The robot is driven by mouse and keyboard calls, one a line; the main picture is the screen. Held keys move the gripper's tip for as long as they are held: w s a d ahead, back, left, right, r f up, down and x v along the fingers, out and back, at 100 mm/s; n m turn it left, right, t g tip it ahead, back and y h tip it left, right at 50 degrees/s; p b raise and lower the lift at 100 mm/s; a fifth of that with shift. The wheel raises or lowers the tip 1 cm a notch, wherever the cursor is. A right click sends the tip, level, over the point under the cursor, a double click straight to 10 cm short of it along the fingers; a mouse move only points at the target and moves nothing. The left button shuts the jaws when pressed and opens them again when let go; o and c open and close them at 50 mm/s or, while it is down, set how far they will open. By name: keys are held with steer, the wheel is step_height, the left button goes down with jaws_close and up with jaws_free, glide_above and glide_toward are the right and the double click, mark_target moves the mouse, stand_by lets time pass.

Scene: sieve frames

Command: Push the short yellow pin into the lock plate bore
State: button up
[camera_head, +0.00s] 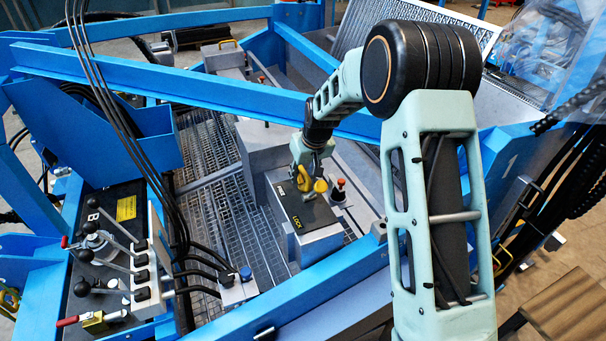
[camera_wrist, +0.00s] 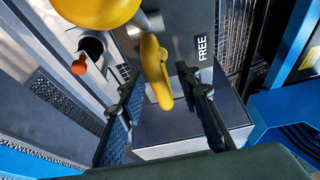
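A dark lock plate (camera_head: 309,213), marked FREE and LOCK, tops a grey block at the centre of the head view. It also shows in the wrist view (camera_wrist: 195,22). A yellow handle (camera_head: 303,179) and a round yellow knob (camera_head: 320,186) stand at the plate; which is the short pin is unclear. In the wrist view the curved yellow handle (camera_wrist: 156,72) hangs between the fingers of my gripper (camera_wrist: 158,82), with gaps on both sides. The large yellow knob (camera_wrist: 95,8) is at the top left. My gripper is open; no bore is clearly visible.
An orange-capped black fitting (camera_head: 338,191) stands right of the plate. A blue beam (camera_head: 200,88) crosses behind, and another blue rail (camera_head: 330,278) runs in front. Levers (camera_head: 118,260) and black hoses are at left. Metal grating (camera_head: 222,215) lies left of the block.

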steer(key=v, duration=1.1)
steer(key=shift+r, duration=0.2)
steer(key=shift+s, duration=0.15)
